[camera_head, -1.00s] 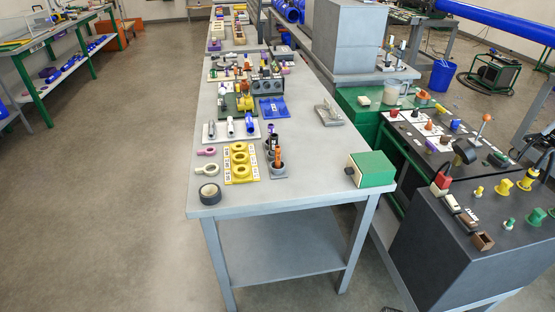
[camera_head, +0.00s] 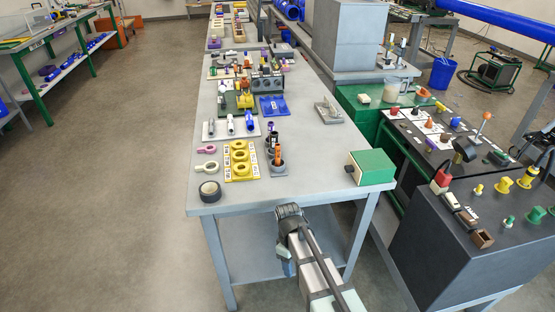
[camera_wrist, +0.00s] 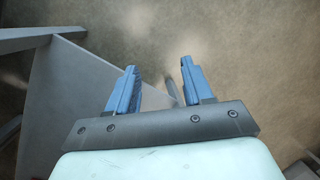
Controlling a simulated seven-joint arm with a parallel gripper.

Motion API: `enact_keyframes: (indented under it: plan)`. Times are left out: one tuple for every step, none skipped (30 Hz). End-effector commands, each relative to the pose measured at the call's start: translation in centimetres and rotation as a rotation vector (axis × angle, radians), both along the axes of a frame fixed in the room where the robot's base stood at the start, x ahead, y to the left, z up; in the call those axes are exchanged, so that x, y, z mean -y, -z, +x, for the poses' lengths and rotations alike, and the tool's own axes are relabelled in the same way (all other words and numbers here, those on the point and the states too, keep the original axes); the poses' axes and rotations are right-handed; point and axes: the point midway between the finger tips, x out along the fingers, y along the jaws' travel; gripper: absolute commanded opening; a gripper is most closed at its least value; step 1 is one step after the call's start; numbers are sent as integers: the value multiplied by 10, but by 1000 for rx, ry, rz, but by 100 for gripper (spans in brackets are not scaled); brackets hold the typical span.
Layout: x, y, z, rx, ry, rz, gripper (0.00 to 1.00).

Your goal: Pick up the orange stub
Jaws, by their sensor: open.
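A slim orange piece (camera_head: 277,153), which looks like the orange stub, stands upright in a dark cup on a small grey holder (camera_head: 280,173) near the front of the grey table. Its lower end is hidden in the cup. My gripper (camera_head: 286,268) is low in front of the table's front edge, below the tabletop and well apart from the orange piece. In the wrist view, my gripper (camera_wrist: 158,68) has its two blue fingers apart with nothing between them. The orange piece does not show there.
Beside the holder lie a yellow tray with rings (camera_head: 240,160), a black tape roll (camera_head: 210,191) and pale ring tools (camera_head: 206,166). A green box (camera_head: 371,167) sits at the table's right front corner. The tabletop between holder and green box is clear. A table leg (camera_wrist: 85,100) shows in the wrist view.

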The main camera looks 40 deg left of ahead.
Motion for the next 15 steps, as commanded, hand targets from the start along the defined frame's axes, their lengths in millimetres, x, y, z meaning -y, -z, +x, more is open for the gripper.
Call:
enact_keyframes:
  plan:
    - [-24,-16,-7,7,-55,15,51]
    - [-35,-24,-11,9,-86,21,51]
    - [-50,-36,-19,11,-128,30,51]
    - [-61,-45,-24,14,-159,37,51]
    - [-72,-55,-30,16,-192,44,51]
    - [-86,-67,-39,18,-233,52,51]
    - [-97,-76,-46,20,-266,58,51]
    - [-107,-86,-53,22,-296,66,51]
    - [-120,-99,-63,24,-340,74,51]
    - [-130,-109,-71,26,-369,80,51]
    - [-140,-118,-79,27,-403,87,51]
    - [-152,-132,-90,30,-444,96,51]
    - [-161,-142,-99,32,-476,102,51]
    - [-170,-152,-109,33,-507,108,51]
    - [-180,-165,-121,35,-548,116,51]
